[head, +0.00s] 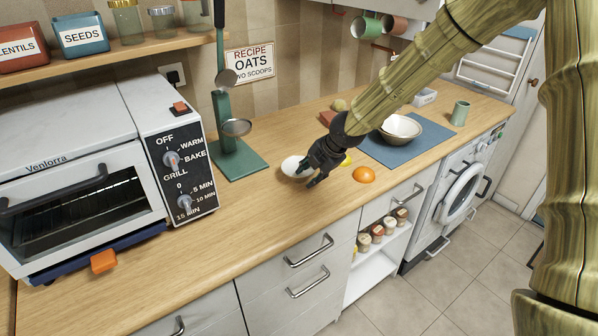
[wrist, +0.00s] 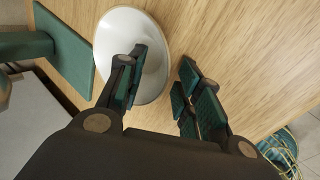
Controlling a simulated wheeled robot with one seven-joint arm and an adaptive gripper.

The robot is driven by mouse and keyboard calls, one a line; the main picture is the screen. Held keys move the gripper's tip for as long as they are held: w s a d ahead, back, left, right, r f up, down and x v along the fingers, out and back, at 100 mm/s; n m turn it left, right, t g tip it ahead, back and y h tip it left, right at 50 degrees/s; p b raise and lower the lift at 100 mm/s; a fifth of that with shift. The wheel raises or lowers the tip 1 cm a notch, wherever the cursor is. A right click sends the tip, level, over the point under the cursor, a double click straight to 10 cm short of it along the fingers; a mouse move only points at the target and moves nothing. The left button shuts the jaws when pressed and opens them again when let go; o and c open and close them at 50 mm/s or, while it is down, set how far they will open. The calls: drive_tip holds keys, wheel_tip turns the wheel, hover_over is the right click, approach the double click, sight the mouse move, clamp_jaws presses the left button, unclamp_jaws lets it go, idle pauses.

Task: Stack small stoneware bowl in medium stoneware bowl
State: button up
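The small stoneware bowl (head: 290,166) is pale and sits on the wooden counter, right of the green stand. It also shows in the wrist view (wrist: 118,40). My gripper (head: 308,177) is at its right side, pointing down. In the wrist view my gripper (wrist: 165,62) is open, with one finger over the bowl's inside and the other outside its rim, over bare wood. I cannot tell whether either finger touches it. A larger cream bowl, seemingly the medium stoneware bowl (head: 401,126), stands upright on a blue mat farther right; my arm partly overlaps that area.
An orange (head: 364,174) and a yellow item (head: 347,160) lie right of my gripper. A green stand (head: 240,164) with a ladle is left. The blue mat (head: 405,153) has free room in front. A green mug (head: 460,113) stands beyond it. The toaster oven (head: 80,180) is far left.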

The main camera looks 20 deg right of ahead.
drive_tip(key=shift+w+a+f, duration=0.1)
drive_tip(key=shift+w+f, duration=0.1)
drive_tip(key=shift+f, duration=0.25)
clamp_jaws()
drive_tip(key=shift+r, duration=0.1)
